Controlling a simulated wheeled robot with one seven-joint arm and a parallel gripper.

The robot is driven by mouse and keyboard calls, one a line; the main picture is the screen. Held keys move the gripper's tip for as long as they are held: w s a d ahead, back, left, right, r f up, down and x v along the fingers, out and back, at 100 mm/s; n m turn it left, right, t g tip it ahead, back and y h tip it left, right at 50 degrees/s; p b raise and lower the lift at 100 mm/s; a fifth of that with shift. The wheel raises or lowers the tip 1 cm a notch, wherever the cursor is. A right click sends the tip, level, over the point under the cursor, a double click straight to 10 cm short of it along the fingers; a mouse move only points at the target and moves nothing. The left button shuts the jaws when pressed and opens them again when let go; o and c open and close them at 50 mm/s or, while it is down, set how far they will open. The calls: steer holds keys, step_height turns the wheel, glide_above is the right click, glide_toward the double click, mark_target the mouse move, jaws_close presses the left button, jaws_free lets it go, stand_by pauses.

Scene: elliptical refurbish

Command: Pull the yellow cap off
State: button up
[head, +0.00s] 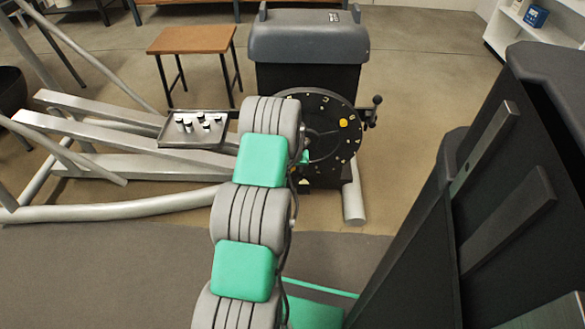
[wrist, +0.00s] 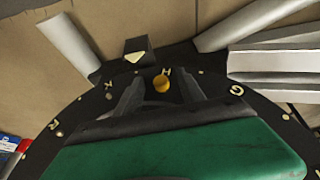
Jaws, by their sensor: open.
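The yellow cap (head: 343,122) sits on the face of a round black disc (head: 320,160) with pale marks near its rim. In the wrist view the cap (wrist: 161,84) shows as a small orange-yellow knob on the black disc (wrist: 80,100). My gripper (wrist: 160,88) is open, with one dark finger on each side of the cap in that view. I cannot tell how far the fingertips are from the disc face, and no contact shows. In the head view my arm covers part of the disc, and the gripper's fingers cannot be made out.
A grey-topped black housing (head: 308,45) stands behind the disc, with a small black knob (head: 377,100) at its right. A tray (head: 193,128) with several small pieces rests on the grey frame at left. A brown-topped stool (head: 190,40) stands behind.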

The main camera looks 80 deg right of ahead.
steer(key=shift+c, duration=0.5)
jaws_close()
stand_by(1.9)
